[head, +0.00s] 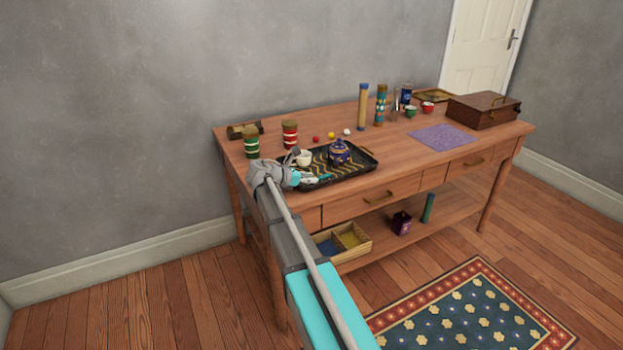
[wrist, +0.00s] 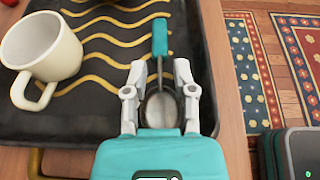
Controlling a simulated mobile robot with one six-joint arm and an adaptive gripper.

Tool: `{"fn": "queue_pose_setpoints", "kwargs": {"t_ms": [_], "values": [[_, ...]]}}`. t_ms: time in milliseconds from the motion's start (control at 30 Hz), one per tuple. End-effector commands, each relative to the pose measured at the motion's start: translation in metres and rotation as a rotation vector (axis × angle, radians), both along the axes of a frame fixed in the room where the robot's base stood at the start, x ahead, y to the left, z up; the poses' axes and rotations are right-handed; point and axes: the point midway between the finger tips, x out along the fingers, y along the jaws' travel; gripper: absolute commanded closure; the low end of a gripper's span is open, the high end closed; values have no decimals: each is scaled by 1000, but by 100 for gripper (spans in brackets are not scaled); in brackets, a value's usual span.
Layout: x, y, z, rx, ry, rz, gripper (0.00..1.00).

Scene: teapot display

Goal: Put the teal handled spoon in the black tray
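The teal handled spoon (wrist: 160,38) shows in the wrist view with its handle pointing away over the floor of the black tray (wrist: 105,125). Its bowl is between my gripper's fingers. In the head view, its teal handle (head: 325,177) shows at the front left of the tray (head: 350,173). My gripper (wrist: 160,75) has its fingertips apart, with a gap on both sides of the spoon's neck. In the head view, my gripper (head: 300,181) is at the tray's left front corner. I cannot tell whether the bowl touches the tray floor.
A white cup (wrist: 42,48) stands in the tray to the left of the spoon. A blue teapot (head: 340,152) stands farther right in the tray. The tray's raised right rim (wrist: 202,70) is close to my gripper.

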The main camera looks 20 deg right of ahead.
Motion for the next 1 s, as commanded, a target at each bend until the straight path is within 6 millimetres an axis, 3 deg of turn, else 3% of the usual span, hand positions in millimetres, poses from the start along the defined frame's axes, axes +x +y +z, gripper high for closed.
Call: {"fn": "queue_pose_setpoints", "kwargs": {"t_ms": [567,1000], "values": [[-1,8,5,-1,0,0,57],[-5,65,30,-1,0,1,57]]}}
